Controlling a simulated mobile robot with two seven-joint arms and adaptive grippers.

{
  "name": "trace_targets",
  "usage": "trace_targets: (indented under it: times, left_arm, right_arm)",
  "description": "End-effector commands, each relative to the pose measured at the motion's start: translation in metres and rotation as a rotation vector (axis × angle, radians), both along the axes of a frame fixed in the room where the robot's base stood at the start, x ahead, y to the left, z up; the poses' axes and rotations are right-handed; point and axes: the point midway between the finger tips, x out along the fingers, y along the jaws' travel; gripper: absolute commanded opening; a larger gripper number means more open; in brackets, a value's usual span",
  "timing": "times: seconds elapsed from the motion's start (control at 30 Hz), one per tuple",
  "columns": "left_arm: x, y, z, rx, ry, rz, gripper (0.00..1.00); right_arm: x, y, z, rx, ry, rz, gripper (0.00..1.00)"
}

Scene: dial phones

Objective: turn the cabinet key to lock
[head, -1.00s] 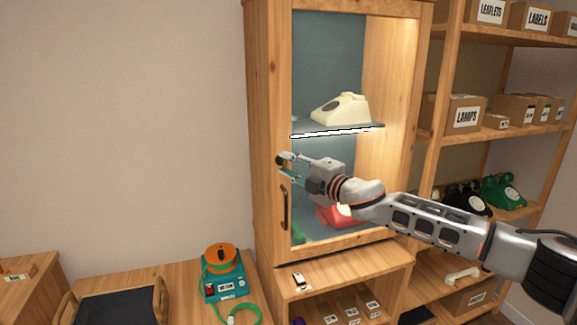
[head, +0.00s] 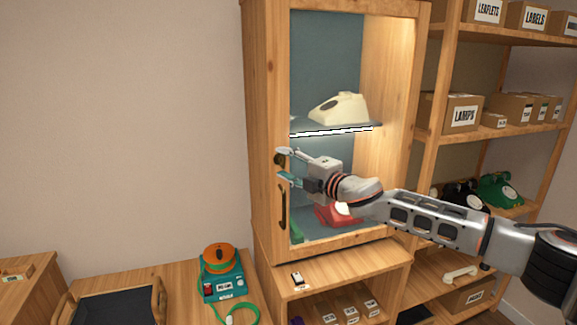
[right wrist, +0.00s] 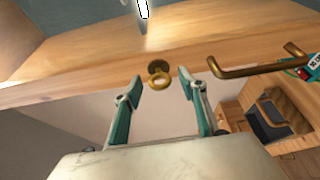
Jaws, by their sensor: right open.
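The cabinet (head: 262,120) is wooden with a glazed, lit front. Its brass key (right wrist: 160,80) has a ring-shaped bow and sits in a round brass lock plate on the door frame in the right wrist view. In the head view the lock (head: 280,158) shows just beyond my fingertips. My right gripper (head: 283,165) is in front of it. In the right wrist view the two teal fingers of the right gripper (right wrist: 156,88) stand apart on either side of the key's bow, with gaps and no visible contact. My left gripper is not in view.
A dark door handle (head: 282,207) is below the lock. It appears as a brass bar in the right wrist view (right wrist: 255,68). A cream phone (head: 340,107) and red phone (head: 330,214) are inside the cabinet. Open shelves stand right, and a low bench with a teal device (head: 221,272) stands left.

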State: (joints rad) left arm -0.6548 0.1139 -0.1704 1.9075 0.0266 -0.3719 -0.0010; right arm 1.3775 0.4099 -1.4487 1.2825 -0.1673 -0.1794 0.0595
Motion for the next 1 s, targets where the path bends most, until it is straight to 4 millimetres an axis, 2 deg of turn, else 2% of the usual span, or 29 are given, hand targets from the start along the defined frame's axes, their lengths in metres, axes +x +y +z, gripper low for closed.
trace_targets:
  times: [0.27,0.7,1.0]
  left_arm:
    - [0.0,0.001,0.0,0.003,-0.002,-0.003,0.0]
    - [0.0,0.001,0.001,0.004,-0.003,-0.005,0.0]
    - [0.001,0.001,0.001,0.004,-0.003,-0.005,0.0]
  right_arm:
    - [-0.015,-0.015,0.0,0.001,0.001,-0.001,0.42]
    - [-0.074,-0.064,0.0,0.0,0.001,0.0,0.42]
    - [-0.091,-0.078,0.001,0.0,0.0,0.0,0.42]
